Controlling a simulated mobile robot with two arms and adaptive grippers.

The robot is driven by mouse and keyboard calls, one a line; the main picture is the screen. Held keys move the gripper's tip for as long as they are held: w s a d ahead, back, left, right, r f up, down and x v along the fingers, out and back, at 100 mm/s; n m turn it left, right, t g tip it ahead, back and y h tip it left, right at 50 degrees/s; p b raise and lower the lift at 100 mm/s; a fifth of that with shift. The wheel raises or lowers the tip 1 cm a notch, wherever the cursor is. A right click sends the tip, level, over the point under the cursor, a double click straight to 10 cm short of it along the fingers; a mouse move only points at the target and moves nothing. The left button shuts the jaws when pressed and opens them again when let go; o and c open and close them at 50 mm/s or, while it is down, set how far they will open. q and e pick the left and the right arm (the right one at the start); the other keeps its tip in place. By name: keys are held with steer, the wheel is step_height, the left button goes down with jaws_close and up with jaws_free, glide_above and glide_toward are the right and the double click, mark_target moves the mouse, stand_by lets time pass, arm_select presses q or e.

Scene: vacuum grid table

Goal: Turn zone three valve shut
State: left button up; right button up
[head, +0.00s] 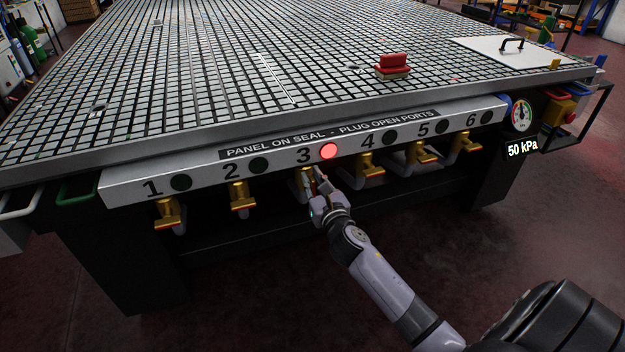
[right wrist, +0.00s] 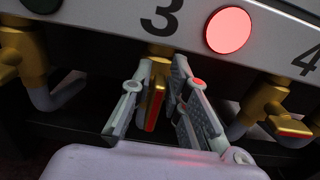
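The zone three valve (head: 307,178) is a brass valve under the number 3 on the table's front panel. Its handle shows in the right wrist view (right wrist: 155,106), pointing toward the camera with a red inner face. The round lamp (head: 329,151) beside the 3 glows red, and it also shows in the right wrist view (right wrist: 228,30). My right gripper (head: 316,182) is at this valve, with its fingers (right wrist: 164,80) on either side of the handle. A narrow gap shows at the right finger, so it looks open around the handle. My left gripper is out of view.
Brass valves 2 (head: 240,196) and 4 (head: 370,166) flank it, with others further along. Their lamps are dark. The gauge (head: 521,116) reads 50 kPa. A red-handled block (head: 393,66) and a white panel (head: 515,49) lie on the grid table (head: 200,75).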

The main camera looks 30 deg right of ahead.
jaws_close()
